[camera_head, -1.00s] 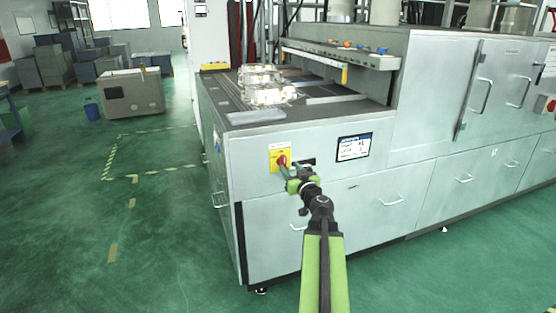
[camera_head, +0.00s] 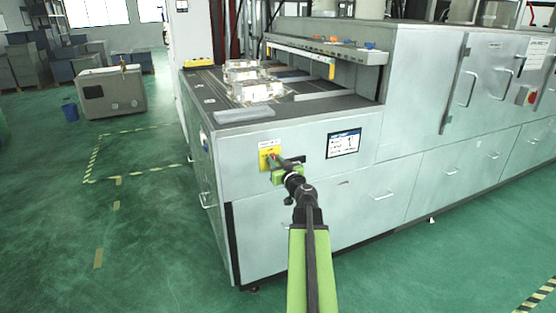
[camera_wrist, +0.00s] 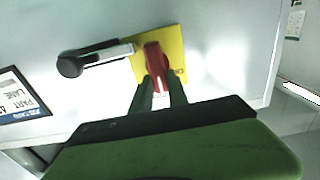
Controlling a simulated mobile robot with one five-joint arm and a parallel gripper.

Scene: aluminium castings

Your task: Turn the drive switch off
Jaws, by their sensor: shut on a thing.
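The drive switch (camera_wrist: 154,60) is a red handle on a yellow plate (camera_wrist: 175,45), on the front panel of the pale machine. In the head view the yellow plate (camera_head: 264,150) shows near the machine's left corner, with the red handle mostly hidden behind my gripper. My gripper (camera_wrist: 160,88) is shut on the red handle, with one dark finger on each side of its lower part. In the head view my gripper (camera_head: 279,166) reaches the plate from the lower right.
A grey bar with a black round end (camera_wrist: 95,57) sticks out close beside the plate. A small display (camera_head: 343,143) is on the panel to the right. Shiny castings (camera_head: 250,82) lie on the machine's top. The floor at the left is open.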

